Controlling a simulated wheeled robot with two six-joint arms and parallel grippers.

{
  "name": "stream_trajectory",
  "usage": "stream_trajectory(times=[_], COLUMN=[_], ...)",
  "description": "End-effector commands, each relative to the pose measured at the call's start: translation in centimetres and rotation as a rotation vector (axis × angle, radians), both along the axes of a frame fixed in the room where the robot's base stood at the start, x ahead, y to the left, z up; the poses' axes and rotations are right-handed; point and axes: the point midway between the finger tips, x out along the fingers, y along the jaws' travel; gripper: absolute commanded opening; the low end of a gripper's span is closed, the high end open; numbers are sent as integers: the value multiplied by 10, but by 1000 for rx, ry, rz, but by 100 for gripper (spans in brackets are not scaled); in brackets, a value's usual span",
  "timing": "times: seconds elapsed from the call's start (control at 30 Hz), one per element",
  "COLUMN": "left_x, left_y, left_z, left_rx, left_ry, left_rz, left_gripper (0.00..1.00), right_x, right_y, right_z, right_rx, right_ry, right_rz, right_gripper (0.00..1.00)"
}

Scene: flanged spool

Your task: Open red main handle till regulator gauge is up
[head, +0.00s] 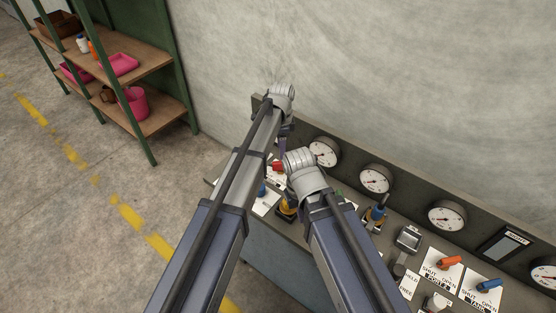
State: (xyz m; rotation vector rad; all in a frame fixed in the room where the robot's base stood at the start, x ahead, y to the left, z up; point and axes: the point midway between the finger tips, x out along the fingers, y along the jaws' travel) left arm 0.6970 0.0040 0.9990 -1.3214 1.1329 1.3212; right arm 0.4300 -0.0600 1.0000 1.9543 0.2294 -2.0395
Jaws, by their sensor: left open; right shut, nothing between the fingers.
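A small red part (277,167), perhaps the red main handle, shows between my two arms at the left end of the bench panel; most of it is hidden. My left gripper (284,132) is over the far left end of the panel, open, its fingers mostly hidden behind my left wrist. My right gripper (293,178) is shut and empty beside the red part, largely hidden by my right wrist; contact cannot be told. Round white gauges line the back panel: a left one (323,152), a middle one (375,179) and a right one (447,215). Their labels and readings are too small to tell.
The bench also carries a yellow-and-black fitting (287,208), a blue-topped fitting (377,214), an orange lever (449,262) and a blue lever (488,285) on label plates. A dark display (507,243) is at right. A shelf (125,65) stands at left; the floor between is clear.

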Motion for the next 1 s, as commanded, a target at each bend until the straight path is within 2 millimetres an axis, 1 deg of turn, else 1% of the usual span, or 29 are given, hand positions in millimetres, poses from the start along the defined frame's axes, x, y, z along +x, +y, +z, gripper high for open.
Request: stream_trajectory(times=[0.17, 0.27, 0.73, 0.83, 1.0], left_x=[-1, -1, -1, -1, -1], left_y=[0, 0, 0, 0, 0], left_z=[-7, -14, -71, -77, -79], left_rx=[0, 0, 0, 0, 0], left_ry=[0, 0, 0, 0, 0], left_rz=[2, 3, 4, 4, 4], left_gripper=[54, 54, 54, 54, 54], right_x=[0, 0, 0, 0, 0], right_y=[0, 0, 0, 0, 0], right_z=[-7, -14, -71, -77, -79], right_rx=[0, 0, 0, 0, 0], right_ry=[0, 0, 0, 0, 0], right_rz=[0, -1, -1, -1, -1], right_gripper=[0, 0, 0, 0, 0])
